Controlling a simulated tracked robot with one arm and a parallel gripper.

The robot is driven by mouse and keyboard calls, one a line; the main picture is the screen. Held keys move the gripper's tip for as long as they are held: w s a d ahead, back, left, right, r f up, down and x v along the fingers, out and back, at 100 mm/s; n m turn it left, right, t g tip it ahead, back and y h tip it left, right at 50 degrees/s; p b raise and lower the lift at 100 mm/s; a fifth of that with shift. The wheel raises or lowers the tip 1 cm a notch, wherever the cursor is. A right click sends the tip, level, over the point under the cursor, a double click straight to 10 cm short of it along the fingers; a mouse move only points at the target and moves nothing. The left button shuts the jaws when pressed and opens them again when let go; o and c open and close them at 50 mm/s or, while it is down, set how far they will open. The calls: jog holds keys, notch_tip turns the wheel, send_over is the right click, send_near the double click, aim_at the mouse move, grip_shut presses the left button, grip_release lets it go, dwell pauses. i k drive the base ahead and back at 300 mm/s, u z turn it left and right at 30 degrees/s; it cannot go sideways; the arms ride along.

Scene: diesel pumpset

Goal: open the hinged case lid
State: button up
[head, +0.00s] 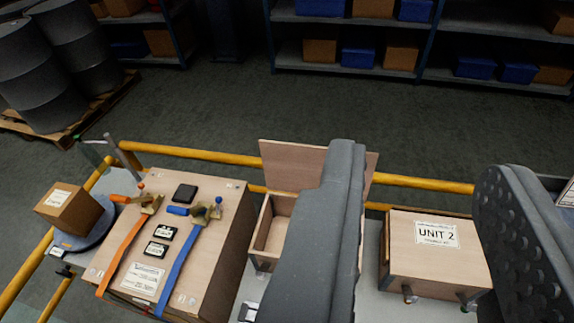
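A wooden case labelled UNIT 2 (432,272) sits on the bench with its lid (462,253) down. Two small latch-like fittings (408,294) show on its front edge; their state is too small to tell. To its left, a second wooden case (262,237) stands open, its lid (290,162) raised at the back. My gripper (428,165) is open, its two dark grey fingers wide apart. The UNIT 2 case shows between them, with nothing held. The left finger hides much of the open case. The right finger shows a studded pad.
A wooden box (215,255) left carries orange and blue straps and small dark items. A cardboard box (70,208) sits on a round plate at far left. A yellow rail (420,184) runs behind the bench. Drums (35,75) and shelves (350,22) stand beyond open floor.

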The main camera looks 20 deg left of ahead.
aim_at(288, 167)
jog(key=k, duration=0.95)
jog(key=u, duration=0.35)
jog(key=i, duration=1.8)
jog(key=z, duration=0.25)
